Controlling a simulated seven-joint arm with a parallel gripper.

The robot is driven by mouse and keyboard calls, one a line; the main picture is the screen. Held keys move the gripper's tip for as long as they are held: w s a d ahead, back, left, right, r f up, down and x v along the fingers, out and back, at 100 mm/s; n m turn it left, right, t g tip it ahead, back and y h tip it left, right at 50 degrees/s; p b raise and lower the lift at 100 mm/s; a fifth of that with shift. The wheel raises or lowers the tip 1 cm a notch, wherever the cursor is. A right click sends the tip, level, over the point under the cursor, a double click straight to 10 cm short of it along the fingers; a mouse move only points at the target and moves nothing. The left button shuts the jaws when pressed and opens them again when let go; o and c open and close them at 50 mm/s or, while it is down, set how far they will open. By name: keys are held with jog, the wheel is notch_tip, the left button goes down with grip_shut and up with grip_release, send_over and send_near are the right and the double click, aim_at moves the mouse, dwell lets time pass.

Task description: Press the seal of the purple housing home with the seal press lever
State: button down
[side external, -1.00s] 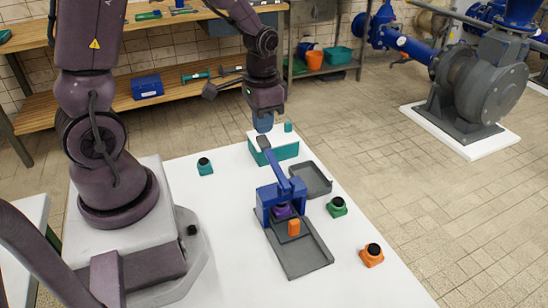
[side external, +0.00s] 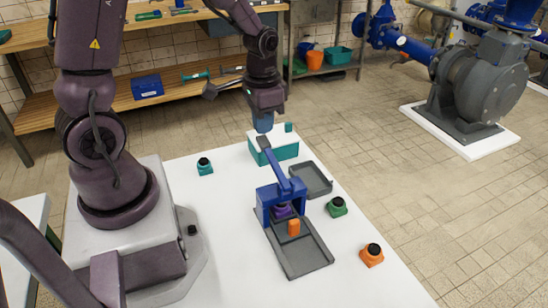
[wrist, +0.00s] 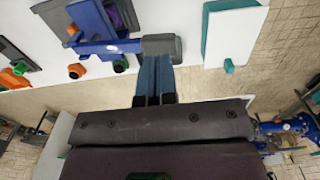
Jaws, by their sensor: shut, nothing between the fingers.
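The seal press (side external: 266,203) is blue and stands on a grey base plate (side external: 303,255). Its blue lever (side external: 276,168) slants up toward my gripper and ends in a grey grip (side external: 263,143). The purple housing (side external: 282,211) sits under the press, partly hidden by its frame. It also shows in the wrist view (wrist: 124,14). My gripper (side external: 264,127) is shut and empty, fingers pointing down, just above the lever's grip. In the wrist view the blue fingertips (wrist: 154,60) overlap the edge of the grip (wrist: 162,45); I cannot tell whether they touch.
An orange piece (side external: 293,228) stands on the base plate. A teal box with a white top (side external: 286,151) is behind the lever, close to my gripper. A grey tray (side external: 318,181) and teal (side external: 205,168), green (side external: 337,208) and orange (side external: 371,257) housings stand around the press.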

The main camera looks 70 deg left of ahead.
notch_tip(320, 180, down, 8)
jog(key=shift+f, duration=0.15)
dwell(2.0)
dwell(0.3)
jog(key=shift+r, duration=6)
jog(key=shift+s, duration=0.2)
jog(key=s+d+r+t, duration=0.2)
jog(key=s+d+r, duration=0.2)
jog(key=r, duration=0.3)
jog(key=s+d+r+t, duration=0.3)
jog(key=s+d+r, duration=0.2)
jog(key=r, duration=0.2)
jog(key=shift+r+t, duration=0.15)
jog(key=shift+t, duration=0.15)
